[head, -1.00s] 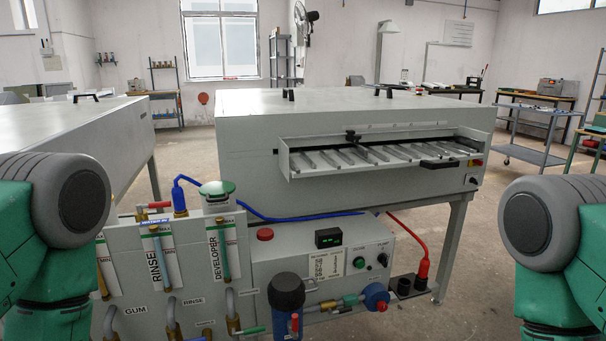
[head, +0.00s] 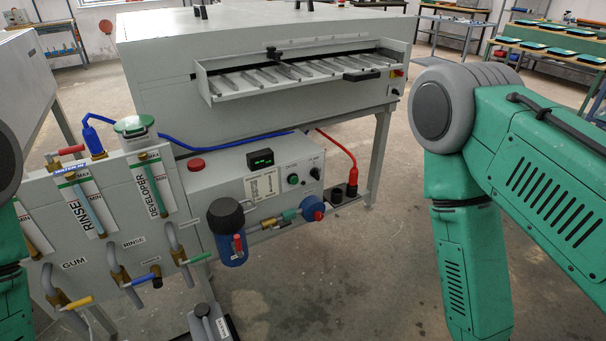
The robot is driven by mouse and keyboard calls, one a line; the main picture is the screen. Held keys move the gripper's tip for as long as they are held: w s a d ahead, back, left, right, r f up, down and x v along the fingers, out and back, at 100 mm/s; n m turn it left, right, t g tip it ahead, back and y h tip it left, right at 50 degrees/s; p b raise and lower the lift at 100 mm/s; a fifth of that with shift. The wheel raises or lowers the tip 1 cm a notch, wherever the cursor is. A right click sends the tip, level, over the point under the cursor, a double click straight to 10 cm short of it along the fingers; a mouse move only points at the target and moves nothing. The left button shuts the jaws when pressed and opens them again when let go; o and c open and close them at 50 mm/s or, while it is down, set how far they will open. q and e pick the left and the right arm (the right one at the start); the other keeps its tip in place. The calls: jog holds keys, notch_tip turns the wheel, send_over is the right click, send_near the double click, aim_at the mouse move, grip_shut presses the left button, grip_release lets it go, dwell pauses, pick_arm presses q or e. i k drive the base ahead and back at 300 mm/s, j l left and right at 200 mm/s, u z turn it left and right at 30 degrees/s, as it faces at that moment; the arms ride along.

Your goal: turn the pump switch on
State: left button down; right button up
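The pump switch (head: 315,172) is a small black knob on the sloped front panel of the grey control box (head: 217,187). It sits right of a green button (head: 293,179) and below a small label that is hard to read at this size. The angle of the knob is too small to tell. A small display (head: 260,158) with green digits is lit on top of the box. Neither gripper is in view; only upper parts of my arms show, at the left edge and on the right. Nothing of mine covers the switch.
A red button (head: 196,165) is on the box's top. Below the panel are a blue filter (head: 230,246) and a blue round fitting (head: 312,208). Valves and tubes crowd the left panel (head: 120,210). The plate processor (head: 160,85) stands behind. Floor right of the box is clear.

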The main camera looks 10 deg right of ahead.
aim_at(316, 172)
jog(key=l+z, duration=0.1)
jog(key=l, duration=0.3)
jog(key=i+l, duration=0.15)
jog(key=l, duration=0.25)
jog(key=i+l+z, duration=0.15)
jog(key=l, duration=0.65)
jog(key=i+l+z, duration=0.15)
jog(key=l, duration=0.25)
jog(key=i+l, duration=0.1)
jog(key=l, duration=0.25)
jog(key=z, duration=0.05)
